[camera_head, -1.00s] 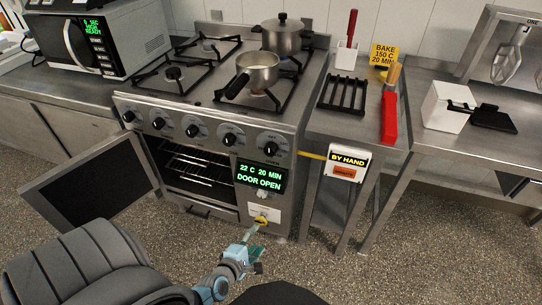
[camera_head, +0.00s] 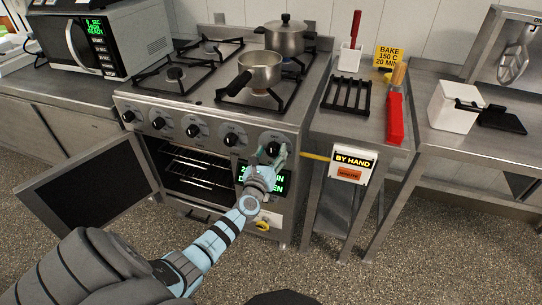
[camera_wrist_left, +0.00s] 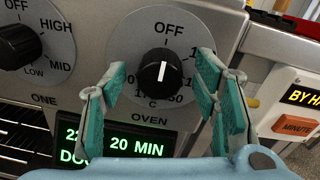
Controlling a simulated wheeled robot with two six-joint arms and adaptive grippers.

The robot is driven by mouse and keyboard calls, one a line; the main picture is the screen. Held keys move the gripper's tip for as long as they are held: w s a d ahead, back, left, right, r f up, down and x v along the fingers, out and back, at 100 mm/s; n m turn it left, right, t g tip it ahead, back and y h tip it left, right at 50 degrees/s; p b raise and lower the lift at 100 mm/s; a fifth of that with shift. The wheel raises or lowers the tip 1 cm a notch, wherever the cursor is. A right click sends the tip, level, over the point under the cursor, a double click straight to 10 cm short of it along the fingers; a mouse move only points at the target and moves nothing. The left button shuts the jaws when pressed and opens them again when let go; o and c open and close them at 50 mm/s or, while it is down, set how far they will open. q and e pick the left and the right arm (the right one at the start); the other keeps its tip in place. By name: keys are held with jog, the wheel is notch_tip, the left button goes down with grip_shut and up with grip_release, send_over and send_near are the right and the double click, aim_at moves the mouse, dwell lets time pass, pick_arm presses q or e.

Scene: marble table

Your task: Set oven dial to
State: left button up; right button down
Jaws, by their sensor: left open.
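The oven dial (camera_wrist_left: 160,72) is a black knob with a white mark on a grey disc labelled OVEN. Its mark points up, near OFF. In the head view the dial (camera_head: 272,141) is the rightmost on the stove front, partly covered by my gripper. My left gripper (camera_head: 270,154) is open in front of it. In the wrist view its teal fingers stand on either side of the knob, with gaps visible between them and it. The green display (camera_wrist_left: 115,143) reads 20 MIN, partly hidden. My right gripper is not in view.
The oven door (camera_head: 90,188) hangs open at the left. A pan (camera_head: 259,72) and a pot (camera_head: 286,37) stand on the stove top. A yellow sign (camera_head: 389,57) reads BAKE 150 C 20 MIN. A BY HAND box (camera_head: 351,164) is right of the stove.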

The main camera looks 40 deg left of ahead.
pick_arm(q)
jog(key=shift+c, duration=0.4)
jog(key=c, duration=1.1)
